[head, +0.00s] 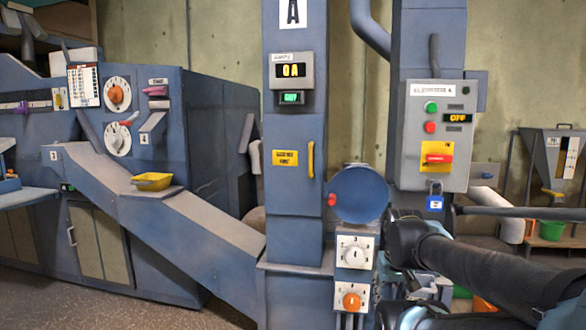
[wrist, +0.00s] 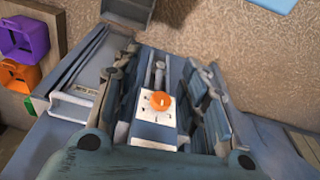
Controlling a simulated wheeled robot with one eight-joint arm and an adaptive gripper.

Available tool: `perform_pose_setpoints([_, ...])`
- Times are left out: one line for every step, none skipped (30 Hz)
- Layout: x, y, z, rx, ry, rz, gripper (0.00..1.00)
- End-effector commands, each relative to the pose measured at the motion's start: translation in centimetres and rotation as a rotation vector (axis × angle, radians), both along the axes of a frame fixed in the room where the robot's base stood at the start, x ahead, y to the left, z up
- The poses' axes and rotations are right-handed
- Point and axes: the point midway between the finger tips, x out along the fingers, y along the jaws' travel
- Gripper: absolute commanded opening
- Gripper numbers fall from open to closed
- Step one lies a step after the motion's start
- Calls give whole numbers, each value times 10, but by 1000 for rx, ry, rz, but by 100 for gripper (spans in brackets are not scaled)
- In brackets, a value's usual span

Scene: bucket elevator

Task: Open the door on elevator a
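Elevator A is the tall blue column (head: 293,220) with the white "A" sign (head: 292,13) in the head view. Its door (head: 297,185) looks shut flush with the column and carries a vertical yellow handle (head: 311,159). A yellow label (head: 285,158) sits left of the handle. In the wrist view my gripper (wrist: 168,68) is open and empty, its fingers apart with an orange knob (wrist: 161,100) on a white plate showing between them. In the head view my arm comes in from the right, well below and right of the handle; my fingertips cannot be made out there.
A grey control box (head: 437,135) with an "OFF" display and a blue padlock (head: 434,202) hangs right of the door. A round blue cover (head: 357,194) stands just right of the column.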

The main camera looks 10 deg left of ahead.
Motion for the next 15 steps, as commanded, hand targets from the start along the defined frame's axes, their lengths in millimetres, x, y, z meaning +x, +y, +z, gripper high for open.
perform_pose_setpoints([0, 0, 0, 0, 0, 0, 33])
perform_pose_setpoints([-1, 0, 2, 0, -3, 0, 33])
perform_pose_setpoints([-6, 1, 8, 0, -12, 2, 33])
perform_pose_setpoints([-4, 1, 13, -1, -14, 3, 33])
perform_pose_setpoints([-1, 2, 19, -1, -16, 4, 33])
perform_pose_setpoints([6, 3, 29, -3, -19, 6, 33])
perform_pose_setpoints([12, 5, 39, -3, -21, 7, 33])
perform_pose_setpoints([20, 7, 50, -4, -25, 9, 33])
perform_pose_setpoints([31, 10, 68, -7, -30, 12, 33])
perform_pose_setpoints([40, 13, 82, -8, -35, 14, 33])
perform_pose_setpoints([49, 16, 98, -9, -39, 17, 33])
perform_pose_setpoints([62, 21, 118, -11, -46, 19, 33])
perform_pose_setpoints([71, 25, 133, -12, -51, 21, 33])
perform_pose_setpoints([80, 29, 148, -12, -56, 23, 33])
perform_pose_setpoints([92, 35, 167, -13, -64, 25, 33])
